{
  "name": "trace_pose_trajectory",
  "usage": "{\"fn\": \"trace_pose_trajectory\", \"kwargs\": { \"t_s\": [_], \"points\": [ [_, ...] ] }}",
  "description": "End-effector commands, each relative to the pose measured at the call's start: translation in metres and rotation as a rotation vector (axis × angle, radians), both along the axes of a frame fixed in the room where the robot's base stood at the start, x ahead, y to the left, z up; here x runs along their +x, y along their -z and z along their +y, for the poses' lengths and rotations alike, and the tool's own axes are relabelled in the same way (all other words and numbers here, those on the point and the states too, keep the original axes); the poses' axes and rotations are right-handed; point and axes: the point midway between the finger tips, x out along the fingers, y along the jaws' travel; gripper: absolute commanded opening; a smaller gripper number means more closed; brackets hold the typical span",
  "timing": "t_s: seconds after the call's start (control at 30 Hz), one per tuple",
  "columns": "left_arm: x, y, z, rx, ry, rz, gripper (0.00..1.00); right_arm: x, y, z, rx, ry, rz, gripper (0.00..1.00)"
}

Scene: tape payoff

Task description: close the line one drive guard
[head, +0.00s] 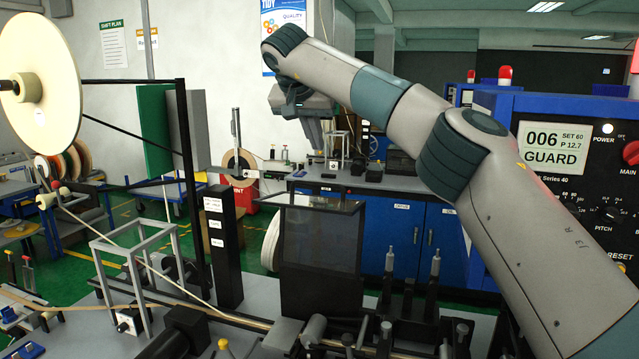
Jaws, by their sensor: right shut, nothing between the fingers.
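The drive guard (320,245) is a dark, see-through framed panel. It stands upright behind the rollers and posts of the line, and its lighter top edge faces up. My right gripper (317,148) appears above the guard in the picture, fingers pointing down, shut and empty. A gap shows between the fingertips and the guard's top edge. The control box display (552,147) reads "006", "SET 60", "P 12.7" and "GUARD". My left gripper is not in view.
A large cream reel (55,75) hangs at the upper left, with tape running down to the line. A black post (225,250) stands left of the guard. Upright posts (435,270) stand to its right. My right arm crosses in front of the blue control box (500,115).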

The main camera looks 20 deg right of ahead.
Motion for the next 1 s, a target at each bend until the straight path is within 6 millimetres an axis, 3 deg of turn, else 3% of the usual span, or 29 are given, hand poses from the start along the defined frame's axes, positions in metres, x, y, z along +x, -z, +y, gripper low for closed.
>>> {"fn": "trace_pose_trajectory", "kwargs": {
  "t_s": [0.53, 1.0],
  "points": [
    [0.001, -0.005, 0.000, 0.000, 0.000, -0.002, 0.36, 0.005, 0.005, -0.004, 0.001, 0.001, 0.000, 0.00],
    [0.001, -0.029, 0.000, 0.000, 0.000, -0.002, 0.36, 0.041, 0.055, -0.028, 0.001, 0.001, 0.003, 0.00]
  ]
}}
